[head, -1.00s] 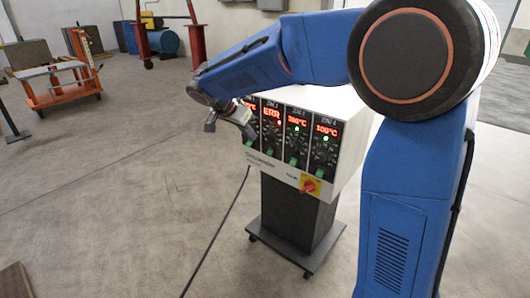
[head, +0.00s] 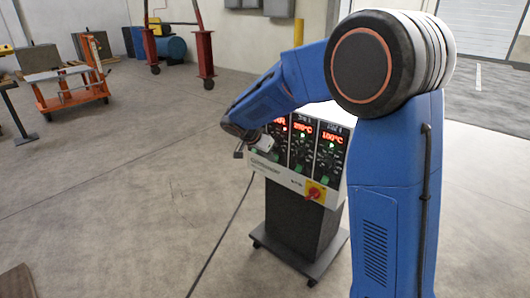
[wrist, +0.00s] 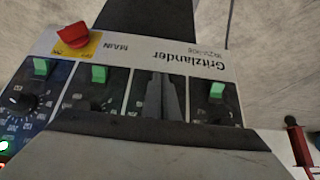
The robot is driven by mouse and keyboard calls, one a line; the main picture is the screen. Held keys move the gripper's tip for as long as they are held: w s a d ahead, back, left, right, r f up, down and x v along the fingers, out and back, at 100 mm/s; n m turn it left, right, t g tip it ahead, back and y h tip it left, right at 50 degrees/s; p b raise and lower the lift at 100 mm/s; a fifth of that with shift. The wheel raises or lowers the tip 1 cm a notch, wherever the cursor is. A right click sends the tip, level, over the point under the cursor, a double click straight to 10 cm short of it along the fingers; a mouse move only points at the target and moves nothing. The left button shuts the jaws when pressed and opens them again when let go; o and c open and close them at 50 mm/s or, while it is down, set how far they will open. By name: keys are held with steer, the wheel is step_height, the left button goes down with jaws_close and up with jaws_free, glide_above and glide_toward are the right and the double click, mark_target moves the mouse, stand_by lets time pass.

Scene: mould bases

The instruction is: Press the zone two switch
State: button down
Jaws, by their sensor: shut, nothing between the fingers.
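The white control box (head: 290,178) stands on a dark wheeled pedestal, with a row of zone panels on its face. In the wrist view the box (wrist: 190,60) appears upside down. Green switches show in the zone four (wrist: 43,66), zone three (wrist: 99,74) and zone one (wrist: 217,90) panels. My gripper (wrist: 161,88) is shut and empty, its dark fingers over the zone two panel. They hide that panel's switch; I cannot tell whether they touch it. In the head view my wrist covers the left panels.
A red main switch on a yellow plate (head: 315,191) sits at the box's lower right corner. A black cable runs across the floor at its left. An orange cart (head: 72,88) and a red frame (head: 203,45) stand far back.

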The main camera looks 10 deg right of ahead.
steer(key=shift+w+d+f, duration=0.2)
steer(key=shift+d+f, duration=0.15)
steer(key=shift+f, duration=0.15)
steer(key=shift+d+f+t+h, duration=0.1)
steer(key=shift+f+t+h, duration=0.1)
steer(key=shift+t+h, duration=0.1)
steer(key=shift+r, duration=0.15)
steer(key=shift+r, duration=0.6)
stand_by(0.4)
